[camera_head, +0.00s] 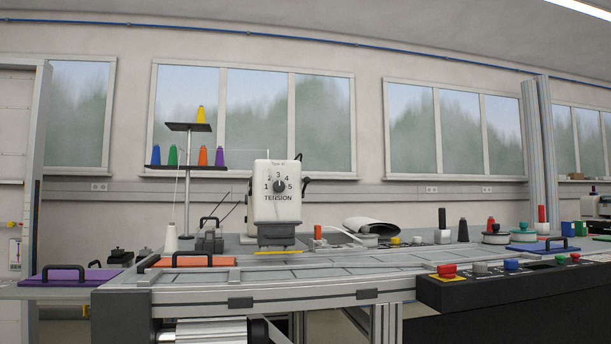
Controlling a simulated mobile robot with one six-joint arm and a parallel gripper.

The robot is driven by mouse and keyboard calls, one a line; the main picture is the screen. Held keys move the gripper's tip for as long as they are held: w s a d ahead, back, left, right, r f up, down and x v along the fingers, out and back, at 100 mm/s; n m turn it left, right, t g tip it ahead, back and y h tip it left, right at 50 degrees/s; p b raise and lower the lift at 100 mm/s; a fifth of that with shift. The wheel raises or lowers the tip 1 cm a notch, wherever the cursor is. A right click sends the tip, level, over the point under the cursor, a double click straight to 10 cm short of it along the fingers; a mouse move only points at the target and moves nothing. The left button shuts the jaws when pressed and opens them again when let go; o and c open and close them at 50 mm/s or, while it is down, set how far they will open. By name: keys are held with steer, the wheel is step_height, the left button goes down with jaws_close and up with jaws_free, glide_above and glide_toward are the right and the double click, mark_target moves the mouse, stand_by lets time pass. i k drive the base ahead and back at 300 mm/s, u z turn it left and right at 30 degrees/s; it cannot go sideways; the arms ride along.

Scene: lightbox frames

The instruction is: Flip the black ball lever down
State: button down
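I cannot tell for certain which part is the black ball lever. A black upright handle (442,218) stands on a white base on the table, right of centre. A dark tapered upright piece (463,231) is just right of it. A small black part (305,183) juts from the right side of the white machine head marked TENSION (277,208). My gripper is not in view.
The grey table (330,288) carries an orange plate with a black handle (197,262). A purple handled plate (70,276) is at left, a blue one (537,247) at right. A red button (446,270) is on the panel. A thread stand (187,200) rises at the back.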

mark_target(307, 179)
steer(key=u, duration=0.05)
steer(key=i, duration=1)
